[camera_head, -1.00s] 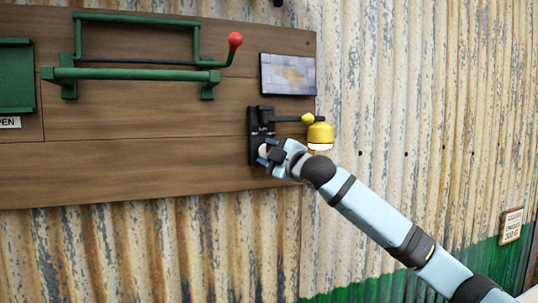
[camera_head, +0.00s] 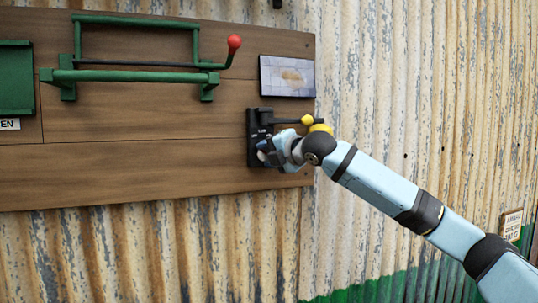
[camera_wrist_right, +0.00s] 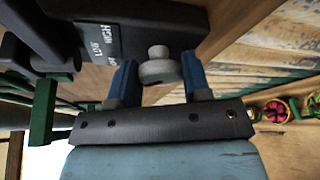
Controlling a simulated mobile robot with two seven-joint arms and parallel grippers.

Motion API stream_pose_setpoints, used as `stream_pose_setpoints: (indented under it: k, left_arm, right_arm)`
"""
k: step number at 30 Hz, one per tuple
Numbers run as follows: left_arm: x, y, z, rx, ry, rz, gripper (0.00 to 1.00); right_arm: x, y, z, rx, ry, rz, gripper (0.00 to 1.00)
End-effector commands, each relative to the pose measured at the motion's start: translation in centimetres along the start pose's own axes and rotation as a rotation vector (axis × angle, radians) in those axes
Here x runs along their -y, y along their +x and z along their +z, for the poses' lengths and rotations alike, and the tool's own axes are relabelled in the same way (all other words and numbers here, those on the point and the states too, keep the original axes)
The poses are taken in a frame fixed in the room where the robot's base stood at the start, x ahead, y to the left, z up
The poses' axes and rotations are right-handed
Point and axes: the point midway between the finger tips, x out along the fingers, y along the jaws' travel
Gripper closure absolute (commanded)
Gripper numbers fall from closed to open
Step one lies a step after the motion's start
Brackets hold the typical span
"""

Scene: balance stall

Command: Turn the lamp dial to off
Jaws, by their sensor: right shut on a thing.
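The lamp dial is a pale round knob (camera_wrist_right: 160,68) on a dark plate (camera_head: 253,128) fixed to the wooden board. A label (camera_wrist_right: 97,42) beside it in the right wrist view reads HIGH and LOW, with its last line partly cut off. My right gripper (camera_head: 268,152) is at the plate's lower part, shut on the knob; in the right wrist view its blue fingers (camera_wrist_right: 160,76) stand on either side of it.
A green frame (camera_head: 135,74) with a red-knobbed lever (camera_head: 234,42) is up and left on the board. A pale tiled panel (camera_head: 287,76) is above the dial. Corrugated metal wall (camera_head: 430,90) surrounds the board. A small sign (camera_head: 511,225) hangs at the lower right.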

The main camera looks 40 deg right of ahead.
Motion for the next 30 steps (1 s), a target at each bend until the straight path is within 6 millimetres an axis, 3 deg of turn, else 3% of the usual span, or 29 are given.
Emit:
stream_pose_setpoints:
  k: [9, 24, 25, 27, 28, 30]
  left_arm:
    - [-0.03, 0.01, 0.05, 0.000, 0.000, 0.000, 0.40]
    - [-0.05, 0.01, 0.02, 0.000, 0.000, 0.001, 0.40]
    - [-0.05, 0.01, 0.01, 0.000, 0.000, 0.001, 0.40]
    - [-0.05, 0.01, 0.00, 0.000, 0.000, 0.001, 0.40]
    - [-0.05, 0.01, 0.00, 0.000, 0.000, 0.001, 0.40]
    - [-0.05, 0.01, -0.01, -0.001, 0.000, 0.001, 0.40]
  right_arm:
    - [0.07, 0.07, -0.15, -0.002, -0.100, -0.044, 0.80]
    - [0.12, 0.09, -0.19, -0.003, -0.116, -0.051, 0.80]
    - [0.12, 0.09, -0.19, -0.003, -0.116, -0.051, 0.54]
    - [0.12, 0.09, -0.19, -0.003, -0.116, -0.051, 0.37]
    - [0.10, 0.08, -0.17, -0.002, -0.116, -0.051, 0.31]
    - [0.07, 0.07, -0.14, -0.002, -0.116, -0.050, 0.31]
